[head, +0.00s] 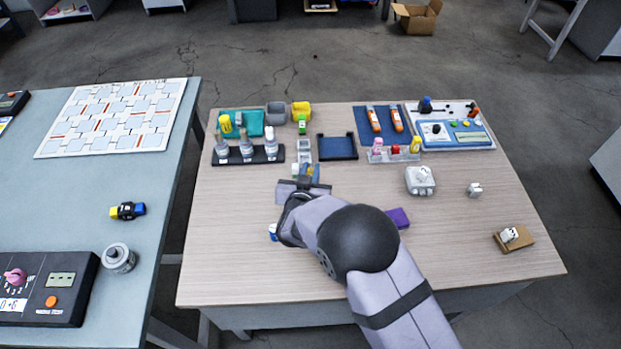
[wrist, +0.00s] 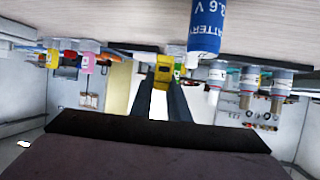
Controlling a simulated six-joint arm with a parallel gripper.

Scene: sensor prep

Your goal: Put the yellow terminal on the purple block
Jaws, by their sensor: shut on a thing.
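My gripper (head: 306,172) is low over the middle of the wooden table, pointing toward its back. In the wrist view, which looks upside down, its two dark fingers (wrist: 163,88) are shut on a yellow piece, which appears to be the yellow terminal (wrist: 162,72). In the head view the terminal is mostly hidden by the gripper. The purple block (head: 398,218) lies on the table to the right of my gripper, partly covered by my arm. The terminal is apart from the block.
A blue and white battery (head: 272,232) is left of my gripper and looms close in the wrist view (wrist: 206,28). A dark blue tray (head: 337,147) and a bottle rack (head: 248,156) stand behind. A white device (head: 420,180) is at right; the front right is mostly clear.

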